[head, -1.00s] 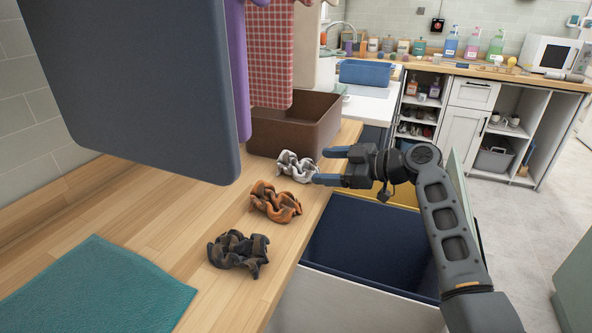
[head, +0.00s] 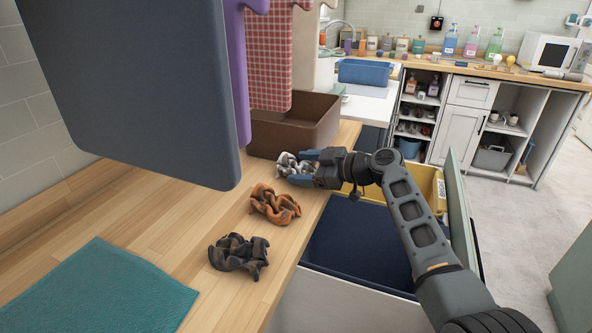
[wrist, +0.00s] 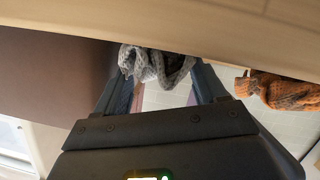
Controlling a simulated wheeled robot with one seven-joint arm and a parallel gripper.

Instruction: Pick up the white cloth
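The white cloth (head: 284,162) is a crumpled grey-white bundle on the wooden counter, beyond the orange-brown cloth. My gripper (head: 303,168) is at its right side in the head view, with its blue fingers spread apart and pointing left. In the wrist view the white cloth (wrist: 155,65) lies between the tips of my open gripper (wrist: 162,78). I cannot tell whether a finger touches it. The gripper hides part of the cloth in the head view.
An orange-brown cloth (head: 275,204) and a dark cloth (head: 239,255) lie nearer on the counter. A brown bin (head: 305,125) stands just behind the white cloth. Hanging towels (head: 150,90) fill the upper left. An open drawer with a navy bin (head: 357,243) lies below the counter edge.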

